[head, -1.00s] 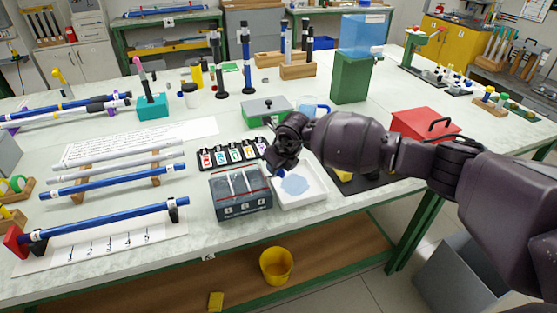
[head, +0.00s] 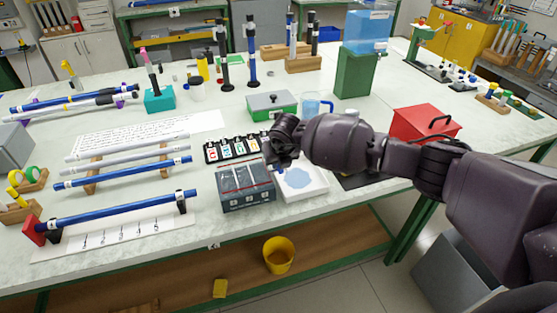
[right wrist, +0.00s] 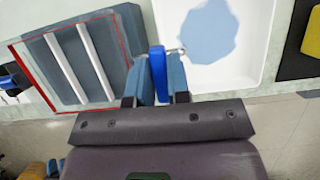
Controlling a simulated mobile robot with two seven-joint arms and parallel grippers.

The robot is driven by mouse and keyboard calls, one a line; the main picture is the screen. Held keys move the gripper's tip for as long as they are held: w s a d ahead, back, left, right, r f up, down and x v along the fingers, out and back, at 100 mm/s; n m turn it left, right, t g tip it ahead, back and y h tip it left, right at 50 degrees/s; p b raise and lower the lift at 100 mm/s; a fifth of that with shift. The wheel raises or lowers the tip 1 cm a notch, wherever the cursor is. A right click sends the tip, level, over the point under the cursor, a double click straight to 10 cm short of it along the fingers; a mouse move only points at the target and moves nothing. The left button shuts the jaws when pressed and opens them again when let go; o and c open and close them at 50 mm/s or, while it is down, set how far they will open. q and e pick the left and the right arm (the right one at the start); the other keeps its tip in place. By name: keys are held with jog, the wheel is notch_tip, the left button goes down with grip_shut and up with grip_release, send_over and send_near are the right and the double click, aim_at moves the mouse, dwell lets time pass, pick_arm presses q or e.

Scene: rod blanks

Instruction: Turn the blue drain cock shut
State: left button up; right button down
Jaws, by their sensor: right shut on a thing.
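The blue drain cock (right wrist: 157,63) shows in the right wrist view as a bright blue handle beside the right wall of a grey tank (right wrist: 118,50). A small metal stem sticks out to the right of the handle, towards the white tray. My right gripper (right wrist: 161,72) is shut on the blue handle, with one finger on each side. In the head view, my right gripper (head: 280,155) is at the back right corner of the grey tank (head: 247,200) and hides the cock. My left gripper is not in view.
A white tray (head: 318,187) with a light blue puddle (head: 298,178) lies right of the tank. Behind are labelled cards (head: 232,149) and a green-grey box (head: 271,106). A red box (head: 425,122) stands to the right. A yellow bucket (head: 278,256) is below.

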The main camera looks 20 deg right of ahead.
jog(key=c, duration=1.1)
grip_release()
jog(key=v, duration=1)
jog(key=shift+s+r+p, duration=0.25)
jog(key=shift+r+p, duration=0.1)
